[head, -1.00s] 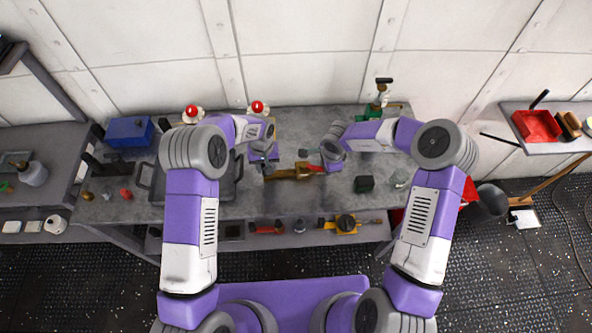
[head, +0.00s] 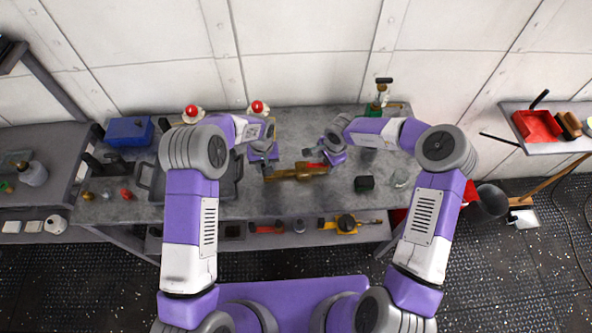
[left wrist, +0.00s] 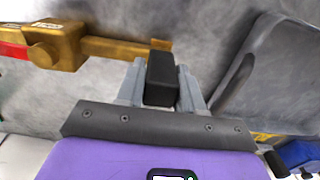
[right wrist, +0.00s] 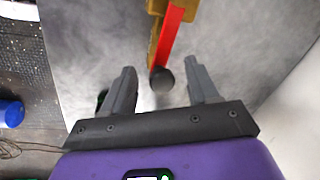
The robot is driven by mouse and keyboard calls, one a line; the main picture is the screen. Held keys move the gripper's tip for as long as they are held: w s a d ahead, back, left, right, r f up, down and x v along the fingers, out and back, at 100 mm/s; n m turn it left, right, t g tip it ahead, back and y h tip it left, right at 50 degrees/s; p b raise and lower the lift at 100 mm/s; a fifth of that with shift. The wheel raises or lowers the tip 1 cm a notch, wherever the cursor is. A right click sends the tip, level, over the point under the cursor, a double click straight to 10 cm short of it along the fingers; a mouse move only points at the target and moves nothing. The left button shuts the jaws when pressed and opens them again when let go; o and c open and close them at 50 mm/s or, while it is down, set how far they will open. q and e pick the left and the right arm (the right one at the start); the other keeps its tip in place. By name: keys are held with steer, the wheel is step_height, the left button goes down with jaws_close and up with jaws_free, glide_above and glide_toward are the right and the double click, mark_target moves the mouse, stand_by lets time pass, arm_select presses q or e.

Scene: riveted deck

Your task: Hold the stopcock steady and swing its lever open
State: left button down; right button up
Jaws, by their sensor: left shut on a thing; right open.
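The brass stopcock (head: 290,174) lies across the middle of the workbench; its body also shows in the left wrist view (left wrist: 62,45). Its red lever (right wrist: 173,38) ends in a round black knob (right wrist: 162,79). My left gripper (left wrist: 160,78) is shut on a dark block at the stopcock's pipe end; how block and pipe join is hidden. My right gripper (right wrist: 163,78) is open, with a finger on each side of the lever's knob and a gap to both. In the head view the right gripper (head: 326,160) is at the stopcock's right end.
A grey tray (head: 147,178) lies left of my left gripper. A blue box (head: 129,130) stands at the bench's back left. A dark block (head: 364,184) and a clear jar (head: 399,178) stand to the right. The bench front is mostly clear.

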step_height(320, 180, up, 16)
steer(key=s, duration=0.1)
steer(key=shift+s+d+r, duration=0.25)
steer(key=shift+s+d, duration=0.15)
steer(key=shift+d, duration=0.05)
stand_by(0.3)
arm_select(q)
steer(key=c, duration=0.6)
jaws_free()
steer(key=shift+c, duration=0.2)
steer(key=shift+r, duration=0.1)
